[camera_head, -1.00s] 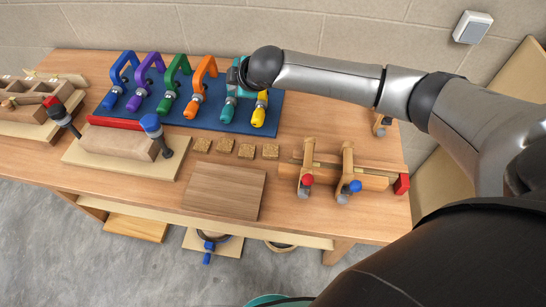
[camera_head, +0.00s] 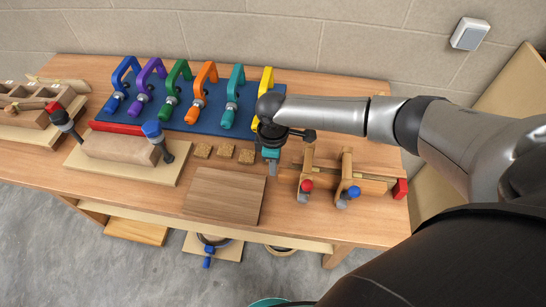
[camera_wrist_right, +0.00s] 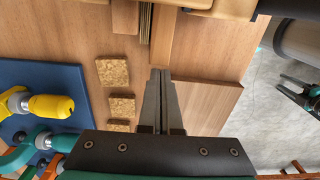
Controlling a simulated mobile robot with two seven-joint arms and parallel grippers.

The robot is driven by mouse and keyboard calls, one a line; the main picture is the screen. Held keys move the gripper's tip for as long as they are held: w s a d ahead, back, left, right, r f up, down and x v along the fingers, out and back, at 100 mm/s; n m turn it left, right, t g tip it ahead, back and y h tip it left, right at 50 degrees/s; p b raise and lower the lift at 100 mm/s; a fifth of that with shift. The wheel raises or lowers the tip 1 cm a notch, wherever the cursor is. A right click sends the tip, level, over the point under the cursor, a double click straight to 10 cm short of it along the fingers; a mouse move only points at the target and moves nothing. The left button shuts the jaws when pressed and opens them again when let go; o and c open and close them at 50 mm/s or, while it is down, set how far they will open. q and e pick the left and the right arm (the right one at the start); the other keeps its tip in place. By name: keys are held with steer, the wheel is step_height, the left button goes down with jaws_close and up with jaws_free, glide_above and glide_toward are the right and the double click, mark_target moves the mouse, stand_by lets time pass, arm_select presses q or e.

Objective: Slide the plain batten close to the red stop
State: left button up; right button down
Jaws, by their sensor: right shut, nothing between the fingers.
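The red stop (camera_head: 400,189) is a small red block at the right end of the wooden jig on the right of the bench. A pale wooden bar (camera_head: 374,185) runs along this jig toward the stop; I cannot tell for sure whether it is the plain batten. Two upright wooden pieces cross the jig, one with a red knob (camera_head: 306,186) and one with a blue knob (camera_head: 353,191). My right gripper (camera_head: 272,168) is shut and empty, pointing down left of the jig. In the right wrist view its fingertips (camera_wrist_right: 160,74) lie below thin strips (camera_wrist_right: 146,24). My left gripper is out of view.
A flat wooden board (camera_head: 225,195) lies at front centre, with cork squares (camera_head: 225,152) behind it. A blue mat (camera_head: 185,115) holds several coloured clamps. A clamped wooden block (camera_head: 118,147) with a red bar behind it stands at left. Bare bench shows between board and jig.

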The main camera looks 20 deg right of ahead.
mark_target(288, 173)
steer(key=shift+f, duration=1.2)
steer(key=s+d+p, duration=0.2)
steer(key=d, duration=0.1)
steer(key=shift+r, duration=0.15)
steer(key=shift+d, duration=0.1)
